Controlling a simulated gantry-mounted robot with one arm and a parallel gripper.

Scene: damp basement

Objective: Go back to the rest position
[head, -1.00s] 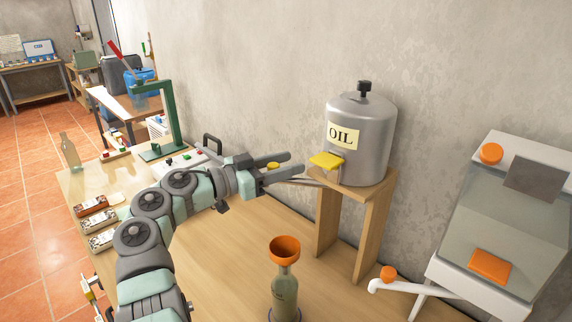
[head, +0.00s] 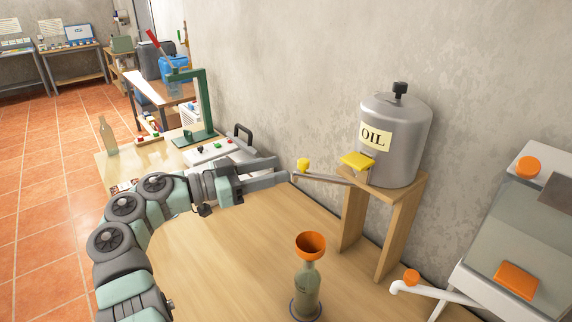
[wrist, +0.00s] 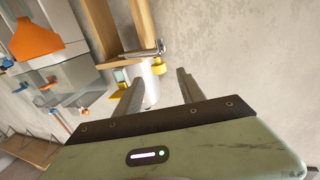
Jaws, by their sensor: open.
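My gripper (head: 284,169) is open and empty, above the bench and left of the oil drum's spout. A yellow knob (head: 303,165) at the spout's outer end is just right of my fingertips and appears apart from them. The grey drum (head: 410,128) labelled OIL stands on a wooden stand (head: 353,215), with a yellow handle (head: 358,160) at its base. A green bottle (head: 307,284) with an orange funnel (head: 310,246) stands upright on the bench. The wrist view shows my fingers (wrist: 160,80) apart, with a yellow knob (wrist: 159,66) beyond them.
A glass-sided tank (head: 510,230) with orange caps and a white spout stands at right. A control box (head: 214,150), green press (head: 203,105) and clear bottle (head: 108,136) are at the bench's back left. A wall runs behind.

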